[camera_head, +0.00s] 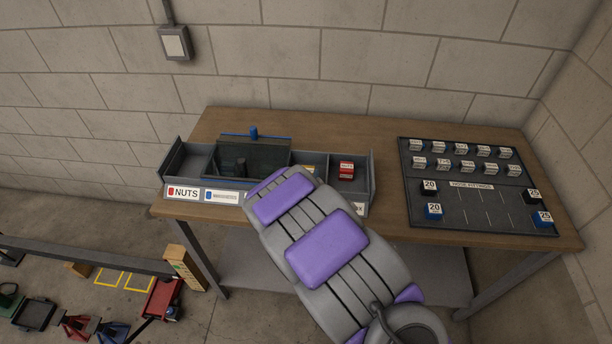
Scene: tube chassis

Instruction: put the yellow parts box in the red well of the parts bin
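The grey parts bin (368,178) stands at the front left of the wooden workbench. Its leftmost well looks empty and has a white NUTS label (183,192) with a red mark in front. A small yellow patch (311,170), perhaps part of the yellow parts box, shows in the bin just beyond the end of my arm. A red-and-white box (346,169) sits in the well at the right. My grey and purple arm reaches over the front of the bin and hides part of it. My gripper's fingers cannot be seen.
A dark see-through cover with a blue knob (254,132) stands over the well right of the empty one. A dark tray (470,215) with several white-labelled blocks lies on the right of the workbench (385,133). Bench space between bin and tray is clear.

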